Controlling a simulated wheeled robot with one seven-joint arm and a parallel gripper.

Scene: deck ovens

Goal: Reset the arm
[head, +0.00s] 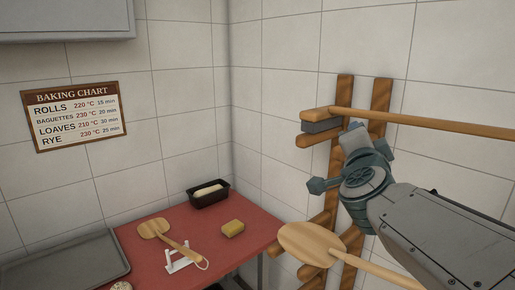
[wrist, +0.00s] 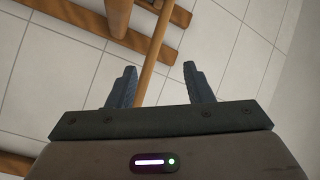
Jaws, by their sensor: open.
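My gripper (wrist: 161,76) shows in the wrist view with its two dark fingers spread wide apart and nothing clamped in them. A wooden pole (wrist: 152,58) crosses the picture between the fingers; how far it lies beyond them I cannot tell. In the head view my arm comes in from the right, in front of the wooden wall rack (head: 344,92). The gripper's fingers are not clearly seen there.
A long wooden handle (head: 430,122) lies on the rack's upper arm, and a round-bladed peel (head: 311,244) is below my arm.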

